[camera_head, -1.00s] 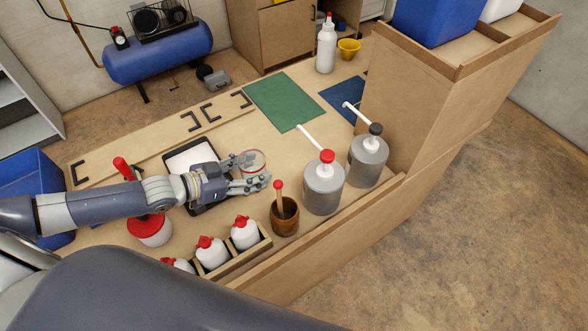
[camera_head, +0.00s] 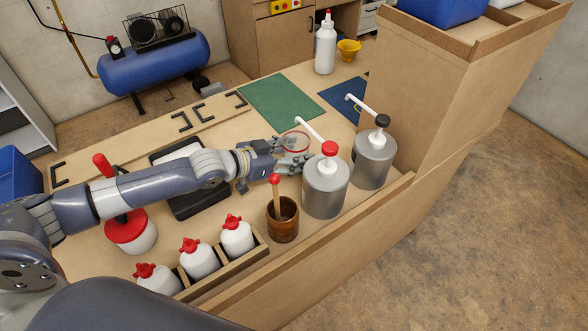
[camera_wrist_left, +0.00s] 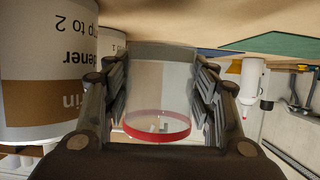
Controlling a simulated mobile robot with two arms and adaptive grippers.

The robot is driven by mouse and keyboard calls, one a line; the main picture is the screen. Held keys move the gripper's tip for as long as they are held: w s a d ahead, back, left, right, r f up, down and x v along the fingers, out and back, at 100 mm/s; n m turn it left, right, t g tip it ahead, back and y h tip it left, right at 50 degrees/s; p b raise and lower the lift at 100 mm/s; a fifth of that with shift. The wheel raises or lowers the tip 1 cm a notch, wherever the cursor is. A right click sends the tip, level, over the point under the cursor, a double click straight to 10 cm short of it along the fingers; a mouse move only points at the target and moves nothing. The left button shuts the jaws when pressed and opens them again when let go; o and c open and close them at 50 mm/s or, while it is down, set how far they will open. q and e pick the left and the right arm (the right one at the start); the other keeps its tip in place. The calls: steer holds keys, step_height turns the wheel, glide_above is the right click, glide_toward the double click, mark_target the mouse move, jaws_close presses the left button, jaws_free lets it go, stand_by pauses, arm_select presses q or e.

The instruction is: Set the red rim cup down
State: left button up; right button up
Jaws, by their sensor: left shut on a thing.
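The red rim cup (camera_head: 295,141) is clear with a red ring at its rim. My left gripper (camera_head: 297,154) is shut on it, with fingers on both sides of the cup. In the left wrist view the cup (camera_wrist_left: 158,98) sits between the two fingers, and its red rim faces the camera's lower edge. In the head view the cup is beside the white spout of the red-topped grey can (camera_head: 326,187). I cannot tell whether its base touches the bench (camera_head: 235,127). My right gripper is not in view.
A black-topped grey can (camera_head: 373,160) stands right of the red-topped one. A brown pot (camera_head: 283,222) with a red-ended handle stands in front. A green mat (camera_head: 281,101) and a blue mat (camera_head: 342,95) lie behind. A dark tray (camera_head: 190,203) is under my left arm.

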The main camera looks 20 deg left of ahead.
arm_select(q)
steer(key=shift+f, duration=0.3)
step_height(320, 180, down, 3)
steer(key=b, duration=0.3)
steer(key=shift+f+b, duration=0.2)
steer(key=shift+b, duration=0.1)
steer(key=shift+r, duration=0.1)
steer(key=o, duration=1)
steer(key=shift+f, duration=0.2)
